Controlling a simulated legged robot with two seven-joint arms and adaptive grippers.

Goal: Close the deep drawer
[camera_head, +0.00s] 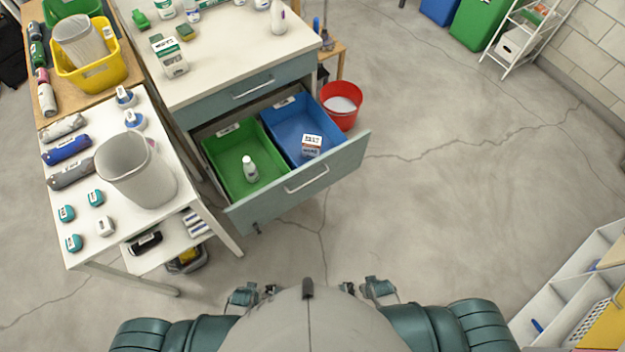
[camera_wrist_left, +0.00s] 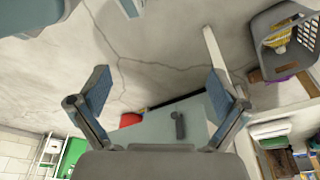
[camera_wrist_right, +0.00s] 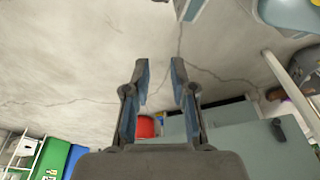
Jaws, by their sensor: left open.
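The deep drawer (camera_head: 335,168) is pulled out of the cabinet, below a shallower drawer (camera_head: 235,97) that is shut. Its teal front has a pale bar handle (camera_head: 306,180). A green bin (camera_head: 228,168) with a white bottle and a blue bin (camera_head: 318,128) with a small box sit inside. My left gripper (camera_wrist_left: 161,82) is open and empty, with the drawer front (camera_wrist_left: 155,128) beyond it. My right gripper (camera_wrist_right: 160,68) has a narrower gap between its fingers and is empty. The drawer front also shows in the right wrist view (camera_wrist_right: 240,150). Both grippers look apart from the drawer.
A white table (camera_head: 85,225) with a grey bin (camera_head: 135,172) and several small items stands left of the drawer. A red bucket (camera_head: 342,104) stands just beyond the drawer's right side. White shelving (camera_head: 555,285) is at the lower right. The floor right of the drawer is clear.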

